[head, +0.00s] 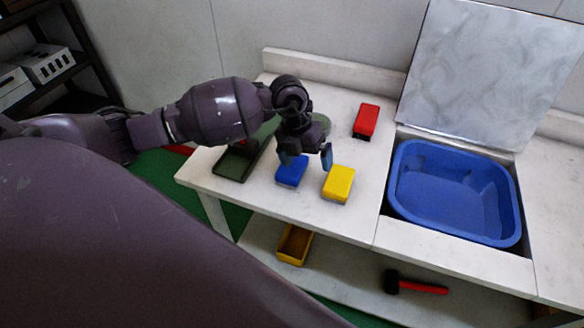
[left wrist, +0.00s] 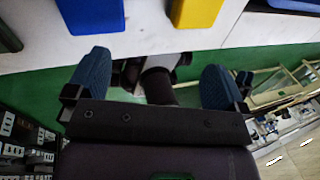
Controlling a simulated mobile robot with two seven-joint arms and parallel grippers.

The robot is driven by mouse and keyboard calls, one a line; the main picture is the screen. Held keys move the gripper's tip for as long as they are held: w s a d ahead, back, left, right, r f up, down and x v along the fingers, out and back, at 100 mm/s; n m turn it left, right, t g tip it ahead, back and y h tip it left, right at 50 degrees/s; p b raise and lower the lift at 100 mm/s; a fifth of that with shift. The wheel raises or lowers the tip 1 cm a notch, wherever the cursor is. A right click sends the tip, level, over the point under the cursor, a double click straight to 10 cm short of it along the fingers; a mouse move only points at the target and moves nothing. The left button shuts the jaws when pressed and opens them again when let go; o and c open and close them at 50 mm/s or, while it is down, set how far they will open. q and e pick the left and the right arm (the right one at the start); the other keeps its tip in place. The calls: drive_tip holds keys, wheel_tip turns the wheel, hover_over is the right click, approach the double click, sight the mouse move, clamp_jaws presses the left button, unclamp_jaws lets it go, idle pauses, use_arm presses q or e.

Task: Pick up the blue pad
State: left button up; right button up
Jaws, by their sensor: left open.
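The blue pad (head: 292,172) lies flat on the white worktop, just left of a yellow pad (head: 338,184). My left gripper (head: 307,157) is open and empty, above the worktop close to the blue pad's far side. One finger partly overlaps the blue pad's far end in the head view. In the left wrist view, the blue pad (left wrist: 92,14) and the yellow pad (left wrist: 196,12) show at the top edge, cut off, beyond the open fingers (left wrist: 155,82). The blue pad is not between the fingers there. My right gripper is not in view.
A red pad (head: 367,121) lies farther back. A dark green tray (head: 229,167) stands left of the blue pad. A blue basin (head: 455,228) with a raised lid (head: 470,70) is at right. A yellow tray (head: 295,245) and a hammer (head: 415,286) are on the lower shelf.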

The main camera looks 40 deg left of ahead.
sight(291, 167)
use_arm(q)
drive_tip(key=a+y, duration=0.1)
drive_tip(key=a, duration=0.1)
drive_tip(key=w+a+r+y, duration=0.1)
drive_tip(key=a, duration=0.1)
drive_tip(key=a+y, duration=0.1)
drive_tip(key=a, duration=0.1)
drive_tip(key=shift+w+r+n, duration=0.2)
drive_tip(key=shift+w+n, duration=0.1)
drive_tip(key=shift+n, duration=0.1)
drive_tip(key=shift+w+d+f+p, duration=0.1)
drive_tip(key=shift+f+p, duration=0.1)
drive_tip(key=shift+f, duration=2.4)
drive_tip(key=shift+w+d+f+p, duration=0.1)
drive_tip(key=shift+f+p, duration=0.05)
drive_tip(key=shift+f, duration=2.45)
drive_tip(key=c, duration=1)
wheel_tip(291, 167, up, 20)
drive_tip(key=shift+r, duration=0.1)
drive_tip(key=shift+c, duration=0.2)
